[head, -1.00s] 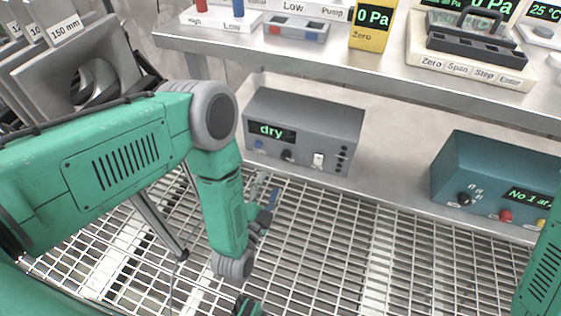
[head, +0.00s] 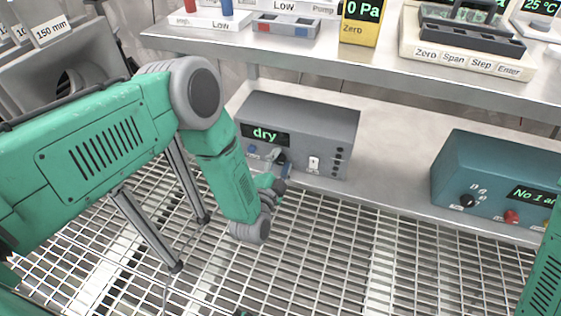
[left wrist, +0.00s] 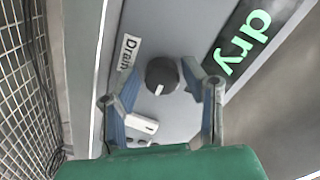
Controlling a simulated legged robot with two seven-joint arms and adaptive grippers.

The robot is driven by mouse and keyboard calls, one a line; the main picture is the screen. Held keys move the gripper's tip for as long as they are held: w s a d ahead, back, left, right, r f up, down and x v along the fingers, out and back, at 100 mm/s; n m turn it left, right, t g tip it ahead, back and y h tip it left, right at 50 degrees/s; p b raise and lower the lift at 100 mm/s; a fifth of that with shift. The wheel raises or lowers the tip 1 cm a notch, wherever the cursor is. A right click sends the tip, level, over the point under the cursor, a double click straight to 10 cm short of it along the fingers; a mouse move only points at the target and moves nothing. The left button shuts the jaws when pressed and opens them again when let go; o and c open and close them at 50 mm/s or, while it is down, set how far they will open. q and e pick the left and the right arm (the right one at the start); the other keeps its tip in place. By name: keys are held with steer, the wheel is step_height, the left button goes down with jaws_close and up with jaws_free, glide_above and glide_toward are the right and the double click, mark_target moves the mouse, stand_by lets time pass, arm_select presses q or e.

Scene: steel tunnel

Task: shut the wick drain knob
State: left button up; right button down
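The grey box (head: 300,115) with a lit "dry" display stands on the lower shelf. In the left wrist view, the dark round drain knob (left wrist: 162,76) with a white pointer line sits beside a label reading "Drain". My left gripper (left wrist: 160,72) is open, one finger on each side of the knob; I cannot tell whether they touch it. In the head view, my left gripper (head: 277,166) is at the box's front face and hides the knob. Only part of my right arm shows at the lower right edge; its gripper is out of view.
A white switch (head: 314,164) is on the box beside the left gripper. A teal box (head: 490,175) with knobs stands at the right. The upper shelf (head: 370,65) overhangs behind, carrying instruments.

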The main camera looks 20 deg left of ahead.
arm_select(q)
jaws_close()
steer(key=shift+a, duration=0.15)
